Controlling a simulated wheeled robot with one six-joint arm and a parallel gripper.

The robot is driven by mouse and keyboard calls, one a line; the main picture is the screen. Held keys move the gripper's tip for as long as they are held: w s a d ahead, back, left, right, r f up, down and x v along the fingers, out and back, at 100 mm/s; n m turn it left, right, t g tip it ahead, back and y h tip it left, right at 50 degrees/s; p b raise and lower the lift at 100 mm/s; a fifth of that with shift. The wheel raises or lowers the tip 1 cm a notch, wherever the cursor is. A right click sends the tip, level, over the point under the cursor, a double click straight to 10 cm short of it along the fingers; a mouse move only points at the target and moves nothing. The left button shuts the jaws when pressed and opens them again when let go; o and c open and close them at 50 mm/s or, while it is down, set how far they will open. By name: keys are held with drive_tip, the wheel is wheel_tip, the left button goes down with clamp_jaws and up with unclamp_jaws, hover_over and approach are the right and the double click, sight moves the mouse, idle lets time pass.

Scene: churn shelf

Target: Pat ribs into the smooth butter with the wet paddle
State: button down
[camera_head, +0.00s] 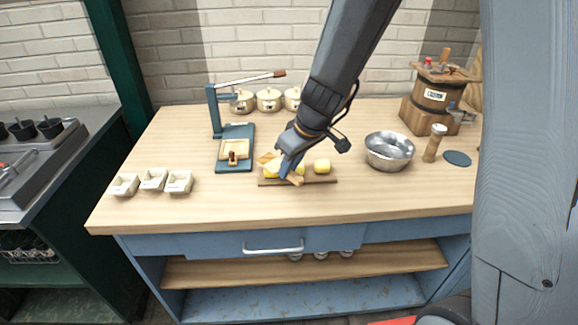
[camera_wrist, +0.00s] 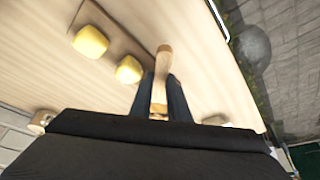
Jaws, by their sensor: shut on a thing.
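My gripper (camera_head: 290,167) is shut on a wooden paddle (camera_head: 295,180), low over the butter board (camera_head: 322,180). The paddle also shows between the two dark fingers in the wrist view (camera_wrist: 161,78). Yellow butter lumps sit on the board. Two lumps show in the wrist view, one farther off (camera_wrist: 90,41) and one close beside the paddle (camera_wrist: 129,69). I cannot tell whether the paddle touches butter, or whether any surface has ribs.
A metal bowl (camera_head: 389,152) stands right of the board, with a wooden shaker (camera_head: 434,143) and a barrel churn (camera_head: 432,95) beyond. A blue lever press (camera_head: 234,148) stands left of it. Small white dishes (camera_head: 152,180) line the left side. The front counter strip is clear.

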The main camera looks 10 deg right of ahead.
drive_tip(key=shift+r+p, duration=2.35)
drive_tip(key=shift+r, duration=1.05)
drive_tip(key=shift+w+f, duration=0.1)
drive_tip(key=shift+f, duration=0.1)
wheel_tip(320, 180, down, 4)
drive_tip(key=b, duration=0.5)
drive_tip(key=shift+f, duration=0.25)
drive_tip(key=shift+f+b, duration=0.25)
drive_tip(key=shift+b, duration=0.15)
drive_tip(key=shift+f+b, duration=0.9)
drive_tip(key=shift+b, duration=0.3)
idle(0.4)
drive_tip(key=shift+r, duration=0.1)
drive_tip(key=shift+r+p, duration=2.6)
drive_tip(key=shift+r, duration=0.85)
